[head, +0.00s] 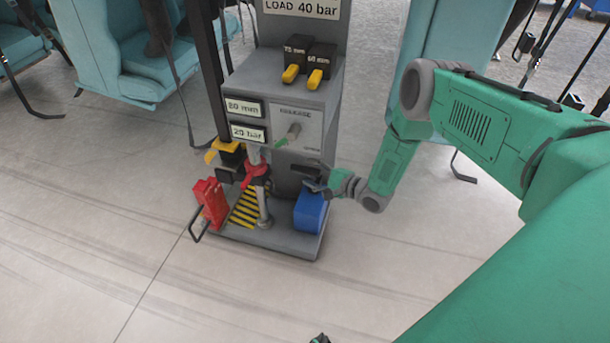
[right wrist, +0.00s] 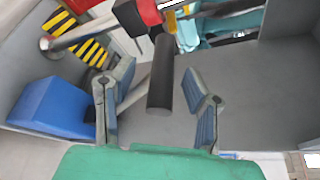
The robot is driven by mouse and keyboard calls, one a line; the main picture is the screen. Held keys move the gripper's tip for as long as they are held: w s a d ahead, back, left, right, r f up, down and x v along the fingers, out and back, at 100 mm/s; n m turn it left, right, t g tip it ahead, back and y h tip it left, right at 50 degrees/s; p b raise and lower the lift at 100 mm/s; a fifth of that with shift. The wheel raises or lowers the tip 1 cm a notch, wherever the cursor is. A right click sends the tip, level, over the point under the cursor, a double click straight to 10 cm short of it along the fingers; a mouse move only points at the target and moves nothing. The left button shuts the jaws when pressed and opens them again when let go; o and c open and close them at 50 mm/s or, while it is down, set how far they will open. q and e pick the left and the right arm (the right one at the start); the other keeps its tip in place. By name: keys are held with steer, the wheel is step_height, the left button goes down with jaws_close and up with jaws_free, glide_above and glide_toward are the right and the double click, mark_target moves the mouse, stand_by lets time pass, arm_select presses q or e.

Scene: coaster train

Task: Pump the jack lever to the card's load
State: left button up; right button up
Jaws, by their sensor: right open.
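The card (head: 302,8) at the top of the grey jack stand reads LOAD 40 bar. Two displays on the panel read 20 mm (head: 244,107) and 20 bar (head: 248,132). The jack lever has a red part (head: 256,172) and a black grip (right wrist: 162,75). My right gripper (head: 318,187) is in front of the stand, at the lever's end. In the right wrist view my right gripper (right wrist: 163,90) is open, with the black grip reaching between its fingers, apart from both. In the head view the fingers partly hide the grip.
A blue block (head: 309,211) sits on the base just below my right gripper. A red jack-like item (head: 209,202) stands at the base's left. Blue seats (head: 125,50) stand behind; the front floor is clear.

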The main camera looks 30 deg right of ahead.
steer(key=shift+x, duration=0.95)
steer(key=shift+w+d+f, duration=0.1)
steer(key=shift+w, duration=0.15)
arm_select(q)
steer(key=shift+d+f, duration=0.1)
steer(key=shift+f, duration=0.25)
